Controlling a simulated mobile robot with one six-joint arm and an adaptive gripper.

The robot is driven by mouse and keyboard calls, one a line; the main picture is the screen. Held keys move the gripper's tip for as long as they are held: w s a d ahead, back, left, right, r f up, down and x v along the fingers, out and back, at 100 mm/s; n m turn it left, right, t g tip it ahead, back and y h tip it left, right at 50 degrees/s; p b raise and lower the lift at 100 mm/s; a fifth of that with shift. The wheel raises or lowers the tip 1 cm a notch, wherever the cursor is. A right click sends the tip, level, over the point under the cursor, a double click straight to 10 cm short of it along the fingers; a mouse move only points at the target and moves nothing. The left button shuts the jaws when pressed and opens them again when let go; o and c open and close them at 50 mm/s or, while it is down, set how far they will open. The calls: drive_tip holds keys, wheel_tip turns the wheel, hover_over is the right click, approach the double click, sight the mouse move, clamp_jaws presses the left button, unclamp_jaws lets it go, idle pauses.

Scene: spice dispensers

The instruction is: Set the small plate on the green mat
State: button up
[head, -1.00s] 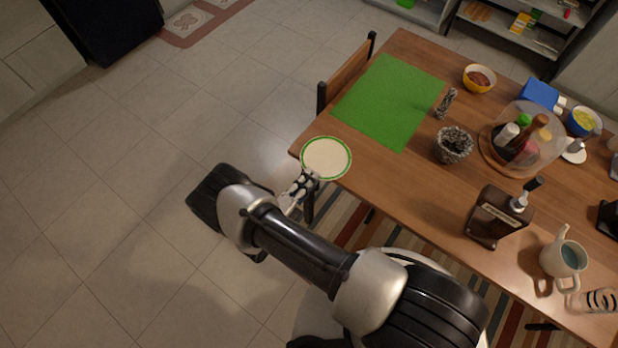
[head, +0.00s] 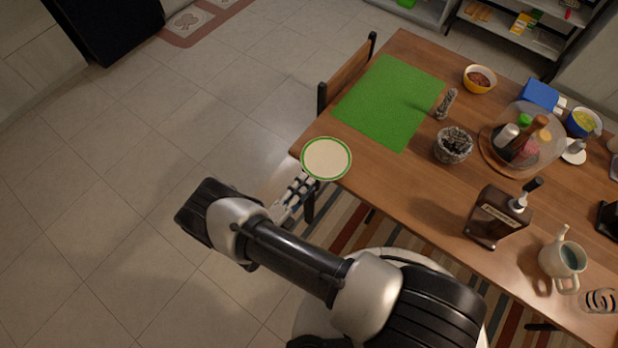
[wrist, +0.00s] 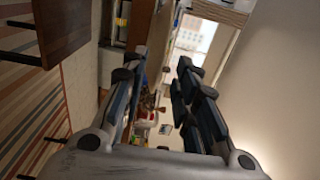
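The small plate (head: 326,159), cream with a green rim, lies at the table's near left corner in the head view, partly overhanging the edge. The green mat (head: 390,102) lies flat on the table above and to the right of the plate, apart from it, and is bare. My gripper (head: 301,184) is just below and left of the plate, beside the table edge. In the wrist view its two fingers (wrist: 160,72) are spread apart with nothing held between them. The plate cannot be made out in the wrist view.
A wooden chair (head: 346,72) stands at the table's left side. A dark pebbled pot (head: 453,146), a small shaker (head: 446,103) and a yellow bowl (head: 479,79) stand right of the mat. A dispenser (head: 498,217) and a teapot (head: 563,258) stand farther right. Floor at left is clear.

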drive_tip(key=v, duration=0.9)
